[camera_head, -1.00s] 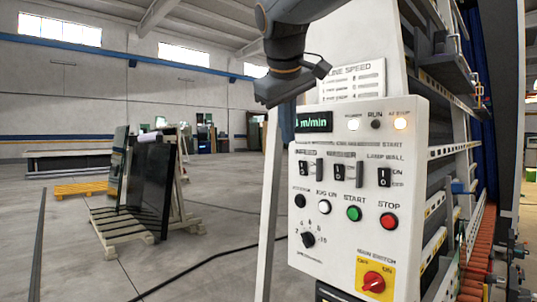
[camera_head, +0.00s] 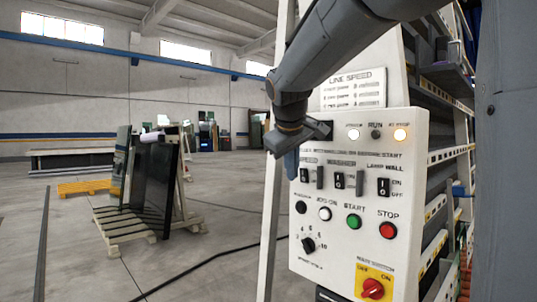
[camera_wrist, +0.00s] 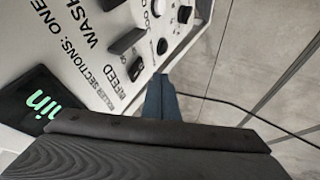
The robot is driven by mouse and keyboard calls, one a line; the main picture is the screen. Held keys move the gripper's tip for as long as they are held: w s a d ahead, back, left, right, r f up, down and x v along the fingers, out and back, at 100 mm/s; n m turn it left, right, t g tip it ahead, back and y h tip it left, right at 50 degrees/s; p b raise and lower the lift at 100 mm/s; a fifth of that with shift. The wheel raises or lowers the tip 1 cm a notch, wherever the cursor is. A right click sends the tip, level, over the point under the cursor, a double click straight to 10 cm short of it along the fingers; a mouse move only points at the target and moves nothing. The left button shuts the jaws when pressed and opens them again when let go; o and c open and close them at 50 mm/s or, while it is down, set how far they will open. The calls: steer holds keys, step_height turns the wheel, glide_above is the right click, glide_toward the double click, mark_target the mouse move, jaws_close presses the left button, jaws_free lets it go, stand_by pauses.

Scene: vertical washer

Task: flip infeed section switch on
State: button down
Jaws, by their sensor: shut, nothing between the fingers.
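The infeed switch (camera_head: 304,175) is a black rocker at the left end of the upper row on the white control panel (camera_head: 340,258). In the wrist view the infeed switch (camera_wrist: 136,69) sits by its printed label, just above the fingertips. A dark upright guard (camera_head: 319,177) stands right of it. My gripper (camera_head: 291,166) is shut and empty, its bluish fingers pointing down by the panel's left edge, left of the switch. In the wrist view the closed fingers (camera_wrist: 160,98) end close to the panel edge; I cannot tell whether they touch it.
The washer switch (camera_head: 339,180) and lamp wall switch (camera_head: 383,187) lie to the right. Below are start (camera_head: 354,222) and stop (camera_head: 388,230) buttons, a speed knob (camera_head: 308,245) and a red main switch (camera_head: 373,288). Open floor lies left, with a glass rack (camera_head: 152,188) farther off.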

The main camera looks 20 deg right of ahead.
mark_target(301, 169)
steer(key=shift+w+d+r+p, duration=0.2)
steer(key=shift+d+p, duration=0.1)
steer(key=shift+d, duration=0.4)
steer(key=shift+w+d+r+p, duration=0.2)
steer(key=shift+d+p, duration=0.05)
steer(key=shift+d, duration=0.45)
steer(key=shift+w+d+r, duration=0.15)
steer(key=shift+d, duration=0.1)
steer(key=shift+r+p, duration=0.15)
steer(key=shift+p, duration=0.15)
steer(key=shift+r+p, duration=0.55)
steer(key=shift+r, duration=0.1)
